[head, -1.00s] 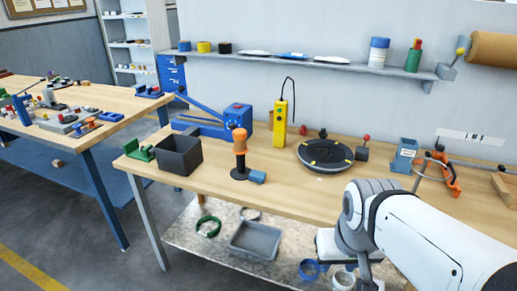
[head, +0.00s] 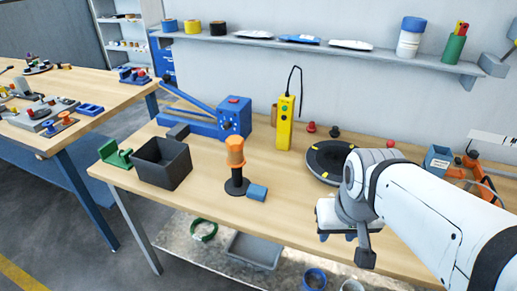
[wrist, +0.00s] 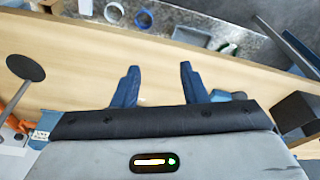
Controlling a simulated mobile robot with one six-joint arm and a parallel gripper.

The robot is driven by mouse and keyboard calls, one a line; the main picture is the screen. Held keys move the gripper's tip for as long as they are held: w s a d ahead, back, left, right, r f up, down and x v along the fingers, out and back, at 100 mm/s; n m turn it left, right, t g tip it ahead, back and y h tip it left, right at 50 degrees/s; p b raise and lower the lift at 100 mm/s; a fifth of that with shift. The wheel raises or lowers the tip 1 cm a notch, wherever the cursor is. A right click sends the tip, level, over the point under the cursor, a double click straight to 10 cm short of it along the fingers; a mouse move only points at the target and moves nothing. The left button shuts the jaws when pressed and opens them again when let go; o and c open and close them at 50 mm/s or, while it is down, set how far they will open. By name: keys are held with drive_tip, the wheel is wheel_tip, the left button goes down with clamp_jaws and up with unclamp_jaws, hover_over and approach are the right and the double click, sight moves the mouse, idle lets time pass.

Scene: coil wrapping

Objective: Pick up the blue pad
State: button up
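The blue pad (head: 257,192) looks like a small blue block lying on the workbench, beside the black base of an orange-handled post (head: 236,160). My gripper (head: 338,236) is to its right in the head view, near the bench's front edge and well apart from it. In the wrist view, my gripper's two blue fingers (wrist: 157,84) stand wide apart with nothing between them. A small blue shape (wrist: 222,96) shows just behind the gripper body there; I cannot tell for sure that it is the pad.
A dark open bin (head: 163,165) and a green holder (head: 114,154) stand left of the post. A blue lever machine (head: 232,116) and a yellow pendant (head: 285,124) stand behind. A black turntable (head: 325,160) is partly behind my arm. Bare wood lies between pad and gripper.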

sight(258, 188)
drive_tip(key=shift+o, duration=0.8)
drive_tip(key=shift+w+a, duration=0.1)
drive_tip(key=shift+w, duration=0.25)
drive_tip(key=o, duration=0.6)
drive_tip(key=shift+m+t+h, duration=0.3)
drive_tip(key=shift+m+t, duration=0.1)
drive_tip(key=shift+m, duration=0.4)
drive_tip(key=w+a, duration=0.1)
drive_tip(key=w, duration=0.2)
drive_tip(key=w+a+f, duration=0.1)
drive_tip(key=w+a, duration=0.1)
drive_tip(key=w, duration=0.2)
drive_tip(key=w+a, duration=0.1)
drive_tip(key=w, duration=0.3)
drive_tip(key=shift+w+a+f+b, duration=0.2)
drive_tip(key=shift+a+f+b, duration=0.1)
drive_tip(key=shift+a, duration=0.1)
drive_tip(key=shift+o, duration=0.5)
drive_tip(key=w+a+f+m+t, duration=0.1)
drive_tip(key=w+a+f, duration=0.4)
drive_tip(key=w+a, duration=0.5)
drive_tip(key=shift+w+a+f+m, duration=0.15)
drive_tip(key=shift+w+a+m, duration=0.15)
drive_tip(key=shift+a, duration=0.25)
drive_tip(key=shift+w+a+x, duration=0.1)
drive_tip(key=shift+a+x, duration=0.1)
drive_tip(key=shift+x, duration=1.8)
drive_tip(key=shift+w+a+x, duration=0.15)
drive_tip(key=shift+x, duration=1.9)
